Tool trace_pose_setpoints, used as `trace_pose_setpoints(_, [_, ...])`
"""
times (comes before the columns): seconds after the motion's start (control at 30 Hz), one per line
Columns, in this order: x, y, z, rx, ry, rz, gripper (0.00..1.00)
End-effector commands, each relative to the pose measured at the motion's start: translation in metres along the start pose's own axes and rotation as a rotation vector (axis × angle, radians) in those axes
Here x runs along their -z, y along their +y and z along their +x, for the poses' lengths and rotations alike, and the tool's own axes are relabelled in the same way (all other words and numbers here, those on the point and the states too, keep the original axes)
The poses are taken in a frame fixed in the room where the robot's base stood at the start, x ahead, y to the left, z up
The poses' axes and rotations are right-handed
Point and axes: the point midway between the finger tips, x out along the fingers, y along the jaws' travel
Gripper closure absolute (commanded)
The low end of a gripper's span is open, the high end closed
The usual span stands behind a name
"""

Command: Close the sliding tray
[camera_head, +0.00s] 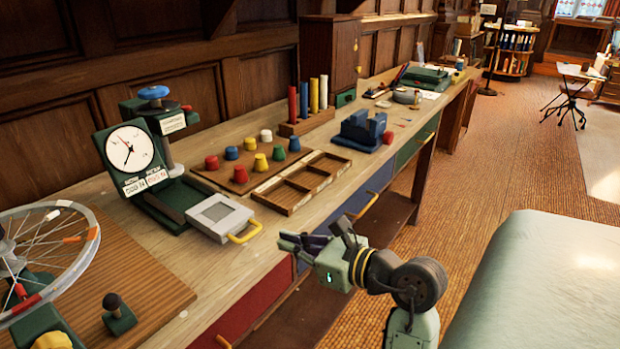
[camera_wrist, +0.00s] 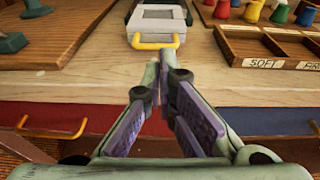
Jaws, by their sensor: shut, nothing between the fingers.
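The sliding tray (camera_head: 218,217) is a light grey drawer with a yellow handle (camera_head: 246,233). It sticks out toward the bench front from the base of a green device with a white dial (camera_head: 130,148). The tray (camera_wrist: 157,24) and its yellow handle (camera_wrist: 153,46) also show at the top of the wrist view. My gripper (camera_head: 288,241) is shut and empty, in front of the handle at the bench's front edge. In the wrist view its fingertips (camera_wrist: 160,60) are together just short of the handle, with contact not clear.
A wooden compartment box (camera_head: 301,182) and a board of coloured knobs (camera_head: 252,167) stand right of the tray. A spoked wheel (camera_head: 45,250) and a black-knobbed post (camera_head: 117,313) are on the left. Red and blue drawers (camera_head: 262,300) line the bench front.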

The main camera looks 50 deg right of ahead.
Motion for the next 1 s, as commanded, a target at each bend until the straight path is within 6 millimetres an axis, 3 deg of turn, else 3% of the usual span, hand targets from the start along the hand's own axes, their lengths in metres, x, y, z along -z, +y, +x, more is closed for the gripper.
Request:
trace_pose_setpoints(0.2, [-0.004,0.000,0.041,-0.003,0.000,0.004,1.00])
trace_pose_setpoints(0.4, [-0.002,0.000,0.061,0.000,0.001,0.002,1.00])
trace_pose_setpoints(1.0, [0.004,0.001,0.066,-0.001,0.001,-0.001,1.00])
